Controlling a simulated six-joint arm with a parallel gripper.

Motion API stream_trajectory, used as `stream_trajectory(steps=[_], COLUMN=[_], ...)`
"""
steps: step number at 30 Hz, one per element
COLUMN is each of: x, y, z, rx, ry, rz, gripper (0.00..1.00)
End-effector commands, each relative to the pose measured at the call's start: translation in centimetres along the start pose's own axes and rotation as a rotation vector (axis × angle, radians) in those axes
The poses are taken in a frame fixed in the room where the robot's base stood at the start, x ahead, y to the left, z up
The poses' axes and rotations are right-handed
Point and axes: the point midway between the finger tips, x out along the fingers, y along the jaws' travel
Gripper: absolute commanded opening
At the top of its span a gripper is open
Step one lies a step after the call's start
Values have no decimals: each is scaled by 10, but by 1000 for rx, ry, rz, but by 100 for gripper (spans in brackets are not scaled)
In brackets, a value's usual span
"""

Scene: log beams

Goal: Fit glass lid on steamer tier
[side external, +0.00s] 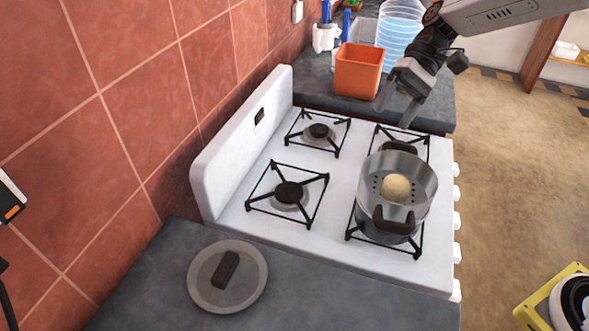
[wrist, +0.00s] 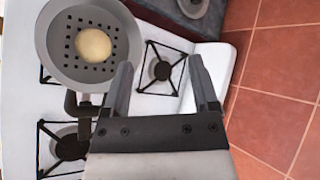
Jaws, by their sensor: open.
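The glass lid (side external: 206,296) lies flat on the grey counter in front of the stove, with a dark bar handle (side external: 225,270) on top. The steamer tier (side external: 428,186) is a metal pot with a holed floor, standing on the front right burner; a pale round bun (side external: 396,188) sits in it. The tier also shows in the wrist view (wrist: 119,75) at upper left. My gripper (side external: 395,111) is open and empty above the stove's far right part, beyond the tier. Its two fingers (wrist: 161,82) show apart in the wrist view. A part of the lid (wrist: 193,8) seems to show at the top there.
An orange square bin (side external: 358,72) and a clear blue-striped container (side external: 398,36) stand on the far counter. The tiled wall (side external: 120,120) rises at left. The left burners (side external: 290,193) are bare.

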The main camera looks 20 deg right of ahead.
Motion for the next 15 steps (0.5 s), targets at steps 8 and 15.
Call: stream_trajectory(steps=[8, 15], x=[52, 102], y=[-64, -124], z=[-15, -15], rx=[-656, -1226], ry=[-91, -215], rz=[243, 416], gripper=[76, 76])
